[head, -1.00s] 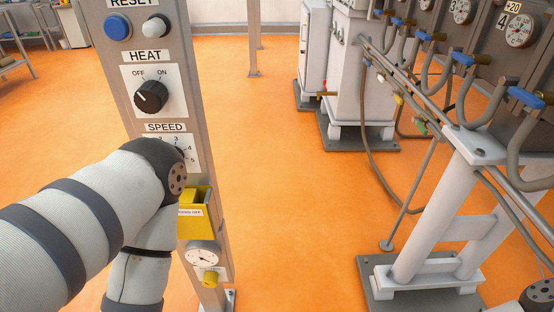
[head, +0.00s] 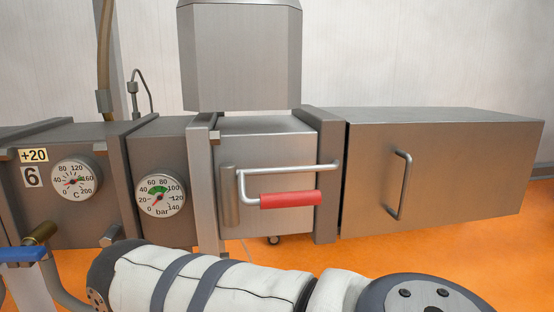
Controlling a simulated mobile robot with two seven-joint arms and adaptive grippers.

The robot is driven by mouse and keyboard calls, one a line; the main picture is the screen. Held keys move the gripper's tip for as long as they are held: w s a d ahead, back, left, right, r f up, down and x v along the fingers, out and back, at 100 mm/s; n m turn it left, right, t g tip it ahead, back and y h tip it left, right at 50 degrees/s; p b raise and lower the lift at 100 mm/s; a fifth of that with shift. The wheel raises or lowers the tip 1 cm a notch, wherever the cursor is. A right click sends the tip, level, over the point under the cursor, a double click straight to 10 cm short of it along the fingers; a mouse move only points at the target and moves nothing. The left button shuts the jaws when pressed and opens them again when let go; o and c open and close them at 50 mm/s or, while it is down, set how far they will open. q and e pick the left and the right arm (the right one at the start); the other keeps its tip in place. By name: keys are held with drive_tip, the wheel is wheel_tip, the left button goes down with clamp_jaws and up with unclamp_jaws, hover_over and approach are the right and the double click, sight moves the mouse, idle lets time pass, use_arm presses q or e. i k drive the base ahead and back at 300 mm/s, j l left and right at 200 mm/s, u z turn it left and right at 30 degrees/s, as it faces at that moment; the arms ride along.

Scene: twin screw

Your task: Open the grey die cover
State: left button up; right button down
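The grey die cover (head: 460,165) is a large metal box at the right of the machine in the head view. Its upright bar handle (head: 402,187) is on the front face, towards the left, and nothing touches it. The cover's left edge lies against the machine's frame post (head: 327,190), with only a thin dark line between them. One of my arms crosses the bottom of the view, below the machine. Neither gripper shows in the head view.
Left of the cover, a lever with a red grip (head: 290,199) juts out in front of a grey block. A pressure gauge (head: 160,195) and a temperature gauge (head: 76,179) sit further left. A blue-handled valve (head: 22,254) is at lower left. Orange floor (head: 510,255) is clear at right.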

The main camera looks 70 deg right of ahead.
sight(407, 168)
drive_tip(key=z, duration=3.25)
